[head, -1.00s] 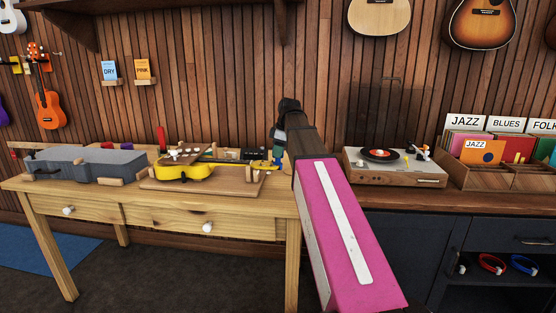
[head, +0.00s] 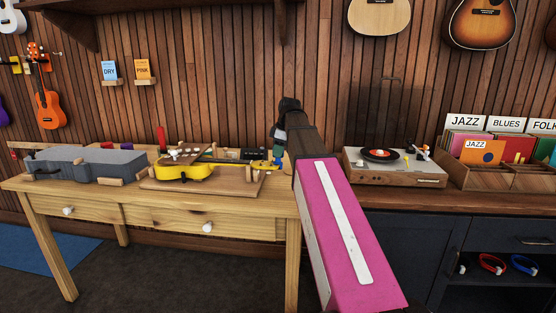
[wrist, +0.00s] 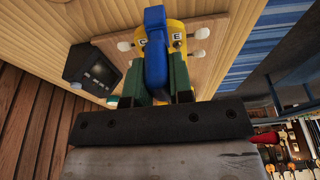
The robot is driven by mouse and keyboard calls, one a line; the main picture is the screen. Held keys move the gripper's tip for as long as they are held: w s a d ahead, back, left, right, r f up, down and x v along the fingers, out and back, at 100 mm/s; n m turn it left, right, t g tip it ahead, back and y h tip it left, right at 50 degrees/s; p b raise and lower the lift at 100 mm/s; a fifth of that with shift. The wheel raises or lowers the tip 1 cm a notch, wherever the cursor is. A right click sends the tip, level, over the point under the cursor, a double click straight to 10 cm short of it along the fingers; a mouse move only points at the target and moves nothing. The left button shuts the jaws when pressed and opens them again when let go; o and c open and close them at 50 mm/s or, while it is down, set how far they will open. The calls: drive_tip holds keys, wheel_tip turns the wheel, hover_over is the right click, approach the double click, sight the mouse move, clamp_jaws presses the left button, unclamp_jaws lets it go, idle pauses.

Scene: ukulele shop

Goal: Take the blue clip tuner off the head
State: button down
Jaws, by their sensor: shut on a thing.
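The blue clip tuner (wrist: 155,45) is upright between my gripper's green fingers (wrist: 156,88) in the wrist view. My gripper is shut on it. The yellow head (wrist: 176,32) with white tuning pegs is right behind the tuner, and the tuner still overlaps it; I cannot tell whether they touch. In the head view, my gripper (head: 279,152) is at the right end of the workbench by the head (head: 262,166). The yellow ukulele (head: 195,172) lies on a wooden board there.
A dark box with a screen (wrist: 92,70) stands on the workbench (head: 120,195) close to the head. A grey case (head: 85,162) lies at the left. A record player (head: 395,170) and record bins (head: 500,172) stand on the counter at the right.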

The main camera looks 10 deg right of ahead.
drive_tip(key=shift+s+d, duration=0.25)
drive_tip(key=shift+d, duration=0.45)
drive_tip(key=shift+s+d, duration=0.2)
drive_tip(key=shift+d, duration=0.5)
drive_tip(key=shift+s+d, duration=0.25)
drive_tip(key=shift+d, duration=0.45)
drive_tip(key=a+v, duration=0.1)
drive_tip(key=v, duration=0.6)
drive_tip(key=shift+w+a+r, duration=0.25)
drive_tip(key=shift+a+r, duration=0.05)
drive_tip(key=shift+r, duration=0.3)
idle(2.4)
drive_tip(key=shift+a, duration=0.1)
